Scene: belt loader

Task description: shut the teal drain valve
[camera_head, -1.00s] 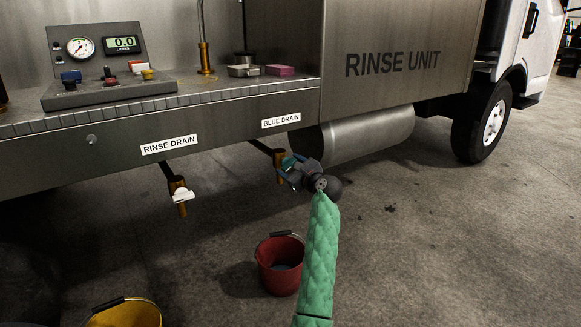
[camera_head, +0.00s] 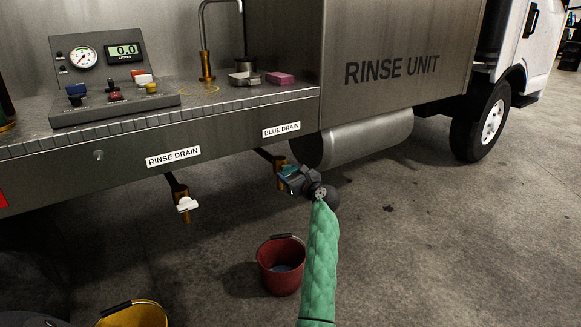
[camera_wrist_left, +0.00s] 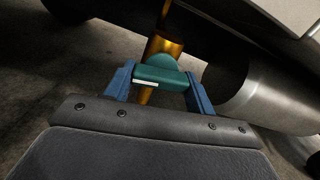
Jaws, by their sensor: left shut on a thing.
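The teal drain valve handle (camera_wrist_left: 160,77) sits on a brass valve body (camera_wrist_left: 163,46) under the BLUE DRAIN label (camera_head: 281,130). My left gripper (camera_wrist_left: 158,82) is shut on the teal handle, with one blue finger at each end of it. In the head view my left gripper (camera_head: 288,178) covers most of the handle, and a little teal shows at the brass body (camera_head: 281,172). The handle lies roughly crosswise in the wrist view. My right gripper is not in view.
A red bucket (camera_head: 268,262) stands on the floor below the valve. The rinse drain valve (camera_head: 186,205) with a white handle hangs to the left. A yellow bucket (camera_head: 133,315) is at the lower left. A grey tank (camera_head: 365,137) lies close right of the gripper.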

